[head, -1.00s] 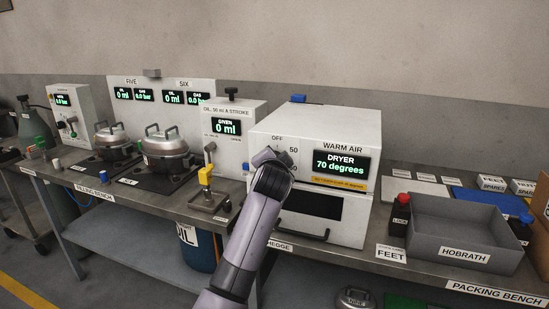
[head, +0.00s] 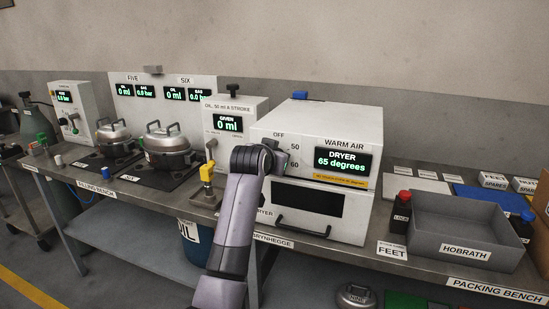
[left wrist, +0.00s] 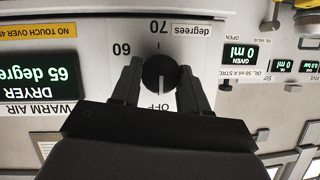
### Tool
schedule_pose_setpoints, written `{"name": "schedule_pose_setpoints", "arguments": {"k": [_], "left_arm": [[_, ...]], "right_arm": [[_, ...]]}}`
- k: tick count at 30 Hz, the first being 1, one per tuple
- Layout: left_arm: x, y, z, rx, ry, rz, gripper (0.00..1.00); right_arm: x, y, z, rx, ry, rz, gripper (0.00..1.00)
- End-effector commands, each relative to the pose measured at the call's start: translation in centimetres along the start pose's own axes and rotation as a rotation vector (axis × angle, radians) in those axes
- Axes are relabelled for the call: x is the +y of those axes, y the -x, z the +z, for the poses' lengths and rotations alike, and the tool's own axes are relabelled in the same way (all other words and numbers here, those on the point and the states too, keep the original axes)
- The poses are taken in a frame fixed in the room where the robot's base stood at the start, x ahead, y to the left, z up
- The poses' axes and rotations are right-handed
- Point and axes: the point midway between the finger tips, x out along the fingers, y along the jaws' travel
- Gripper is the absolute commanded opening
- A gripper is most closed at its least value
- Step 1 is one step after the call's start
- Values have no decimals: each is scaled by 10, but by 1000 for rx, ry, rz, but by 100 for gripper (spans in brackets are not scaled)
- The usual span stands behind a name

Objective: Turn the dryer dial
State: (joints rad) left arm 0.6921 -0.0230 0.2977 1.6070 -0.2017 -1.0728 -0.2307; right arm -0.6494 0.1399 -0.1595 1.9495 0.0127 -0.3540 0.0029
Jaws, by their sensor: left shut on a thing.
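The dryer (head: 350,128) is a white box on the bench, with a lit display reading "65 degrees". Its black dial (left wrist: 160,73) shows in the left wrist view, upside down there, with a white mark on the side toward OFF. The labels 60 and 70 stand around it. My left gripper (left wrist: 160,80) is shut on the dial, one finger on each side. In the head view the left gripper (head: 281,161) is at the dryer's front face beside the labels 50 and 60, and hides the dial. My right gripper is not in view.
Below the dial is the dryer's dark window (head: 308,198) with a handle. A white oil unit (head: 228,124) stands close on the left, with a yellow-topped part (head: 207,171) before it. A grey tray (head: 465,252) and red-capped bottle (head: 401,208) are on the right.

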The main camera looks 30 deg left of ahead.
Motion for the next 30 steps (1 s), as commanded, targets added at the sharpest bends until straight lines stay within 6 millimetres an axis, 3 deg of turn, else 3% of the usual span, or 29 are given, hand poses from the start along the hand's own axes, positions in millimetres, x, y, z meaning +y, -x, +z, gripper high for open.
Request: {"name": "schedule_pose_setpoints", "arguments": {"k": [16, 17, 18, 30], "left_arm": [[0, 0, 1, -4, 23, 9, 14], [0, 0, 1, -4, 23, 9, 54], [0, 0, 1, -3, 23, 9, 67], [0, 3, 0, 0, 20, 8, 69]], "right_arm": [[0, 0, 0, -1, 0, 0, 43], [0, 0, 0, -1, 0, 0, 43], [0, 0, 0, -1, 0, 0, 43], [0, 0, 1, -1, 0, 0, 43]]}}
